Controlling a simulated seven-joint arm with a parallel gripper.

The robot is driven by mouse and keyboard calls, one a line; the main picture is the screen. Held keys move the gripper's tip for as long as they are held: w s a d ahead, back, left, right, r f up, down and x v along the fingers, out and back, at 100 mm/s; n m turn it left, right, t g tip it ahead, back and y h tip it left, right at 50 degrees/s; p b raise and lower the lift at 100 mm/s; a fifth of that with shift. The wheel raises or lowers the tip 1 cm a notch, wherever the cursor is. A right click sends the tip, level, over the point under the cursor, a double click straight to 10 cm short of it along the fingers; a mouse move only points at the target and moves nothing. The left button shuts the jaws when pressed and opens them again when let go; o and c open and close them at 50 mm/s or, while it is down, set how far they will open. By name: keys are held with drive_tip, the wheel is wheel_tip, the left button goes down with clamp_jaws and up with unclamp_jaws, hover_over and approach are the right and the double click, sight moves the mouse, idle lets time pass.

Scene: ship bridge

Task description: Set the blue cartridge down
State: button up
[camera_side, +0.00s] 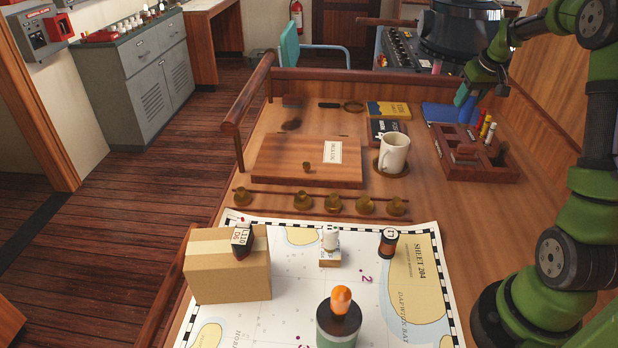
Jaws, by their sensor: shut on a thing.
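The blue cartridge, which looks teal-blue (461,96), is at the upper right of the side view. It is tilted and held in my gripper (467,88), which is shut on it. My gripper hangs over the far right part of the wooden desk, above a blue item (442,113) near the back edge. The cartridge appears to be above that item; I cannot tell the exact gap. The jaw tips are small and partly hidden.
A wooden compartment tray (446,169) with several coloured upright sticks stands in front of the blue item. A white mug (394,153), books (388,109), a wooden lid (285,160), a cardboard box (229,279) and a chart (400,295) occupy the desk. Bare wood lies right of the mug.

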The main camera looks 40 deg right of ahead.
drive_tip(key=s+a+f+n+g+y, duration=0.1)
drive_tip(key=s+a+f+n+y, duration=0.3)
drive_tip(key=a+n, duration=0.5)
drive_tip(key=s+a+f+n+y, duration=0.1)
drive_tip(key=s+a+n+y, duration=0.1)
drive_tip(key=s+a+n, duration=0.65)
drive_tip(key=shift+m, duration=0.45)
drive_tip(key=x, duration=0.5)
drive_tip(key=d+x, duration=0.1)
drive_tip(key=x, duration=0.2)
drive_tip(key=shift+w+a+f, duration=0.1)
drive_tip(key=shift+w+f, duration=0.15)
drive_tip(key=shift+f, duration=0.2)
drive_tip(key=o, duration=1.1)
